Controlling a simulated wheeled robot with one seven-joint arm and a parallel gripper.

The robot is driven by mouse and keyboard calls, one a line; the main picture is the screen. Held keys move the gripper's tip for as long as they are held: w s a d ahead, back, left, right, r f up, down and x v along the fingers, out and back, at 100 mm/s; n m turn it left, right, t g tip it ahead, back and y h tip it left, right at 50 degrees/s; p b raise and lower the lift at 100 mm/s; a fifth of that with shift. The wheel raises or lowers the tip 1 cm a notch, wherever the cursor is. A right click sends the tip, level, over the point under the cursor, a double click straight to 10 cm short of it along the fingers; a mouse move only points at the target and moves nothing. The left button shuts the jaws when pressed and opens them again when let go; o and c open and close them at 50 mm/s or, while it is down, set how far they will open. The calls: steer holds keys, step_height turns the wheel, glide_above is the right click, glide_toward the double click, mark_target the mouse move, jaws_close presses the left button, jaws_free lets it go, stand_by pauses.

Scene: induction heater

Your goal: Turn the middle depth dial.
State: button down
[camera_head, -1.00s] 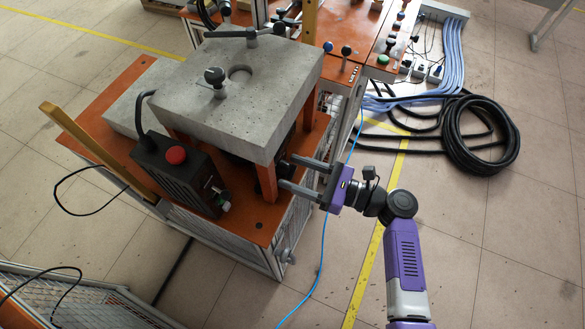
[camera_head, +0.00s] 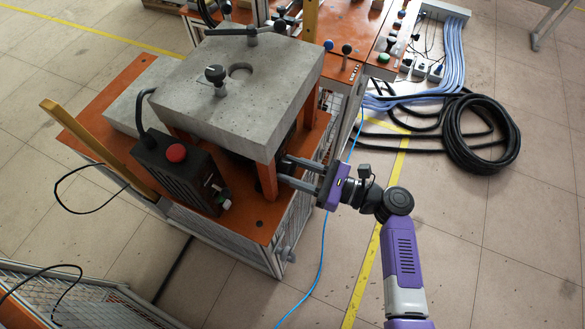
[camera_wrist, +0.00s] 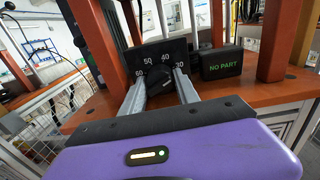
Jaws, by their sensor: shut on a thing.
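The depth dial is a round black knob (camera_wrist: 160,81) on a dark plate (camera_wrist: 152,56) with white numbers from 30 to 60, seen in the wrist view. My gripper (camera_wrist: 160,85) has its two grey fingers on either side of the knob and is shut on it. In the head view my gripper (camera_head: 284,171) reaches in from the right under the concrete slab (camera_head: 238,90). The slab and an orange post hide the knob there, so I cannot see which dial it is among any others from above.
A black box reading "NO PART" (camera_wrist: 221,63) stands right of the dial. Orange posts (camera_wrist: 275,40) rise close on both sides. A black control box with a red button (camera_head: 176,153) sits left of the posts. The floor at right is open, with a coiled black hose (camera_head: 480,134).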

steer(key=n+b, duration=0.1)
steer(key=n, duration=0.2)
steer(key=shift+w+d+n+b, duration=0.1)
steer(key=shift+n+b, duration=0.2)
steer(key=shift+n, duration=0.1)
steer(key=shift+n+b, duration=0.4)
steer(key=shift+n, duration=0.5)
steer(key=shift+r, duration=0.1)
steer(key=shift+w, duration=0.1)
steer(key=c, duration=0.9)
jaws_free()
steer(key=shift+c, duration=0.2)
